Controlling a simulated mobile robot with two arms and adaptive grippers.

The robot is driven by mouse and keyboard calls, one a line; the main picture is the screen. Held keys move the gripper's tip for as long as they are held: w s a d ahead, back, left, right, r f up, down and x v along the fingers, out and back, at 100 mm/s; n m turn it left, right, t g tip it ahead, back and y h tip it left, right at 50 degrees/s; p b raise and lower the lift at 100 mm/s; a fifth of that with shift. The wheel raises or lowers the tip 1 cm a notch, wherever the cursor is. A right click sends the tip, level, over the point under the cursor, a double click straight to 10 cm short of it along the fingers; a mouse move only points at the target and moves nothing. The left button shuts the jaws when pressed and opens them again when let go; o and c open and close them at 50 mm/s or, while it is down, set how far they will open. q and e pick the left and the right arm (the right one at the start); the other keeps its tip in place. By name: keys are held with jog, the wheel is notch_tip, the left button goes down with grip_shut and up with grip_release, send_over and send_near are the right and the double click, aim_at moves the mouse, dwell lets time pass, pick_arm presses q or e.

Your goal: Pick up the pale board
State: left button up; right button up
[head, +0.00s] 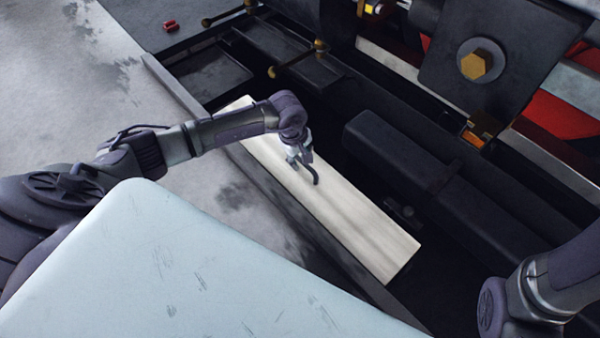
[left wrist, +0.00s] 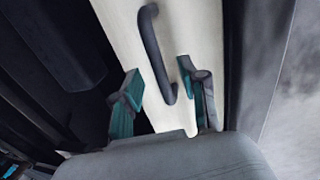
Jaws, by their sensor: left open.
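The pale board (head: 355,220) is long and cream-white, and lies slantwise along the dark edge of the machinery in the head view. A dark curved handle (head: 316,180) is on its face. My left gripper (head: 299,161) is above the board, close to the handle. In the left wrist view the board (left wrist: 205,35) runs from the top towards the gripper. There the left gripper (left wrist: 163,92) is open, with teal-padded fingers on either side of the handle (left wrist: 155,50). I cannot tell whether a finger touches it. My right gripper is out of view.
A black beam (head: 400,155) lies just right of the board. A plate with a brass bolt (head: 480,62) stands at the upper right. Brass-knobbed levers (head: 300,58) are beyond the board. A grey floor (head: 70,90) is clear at the left.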

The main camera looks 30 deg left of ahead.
aim_at(303, 168)
pick_arm(q)
jog(key=f, duration=0.2)
jog(key=b, duration=0.1)
jog(key=shift+w+d+f, duration=0.1)
jog(key=shift+w+f, duration=0.15)
jog(key=shift+f, duration=0.15)
jog(key=shift+r, duration=0.15)
grip_shut()
jog(key=shift+w+r, duration=0.1)
jog(key=shift+r, duration=0.05)
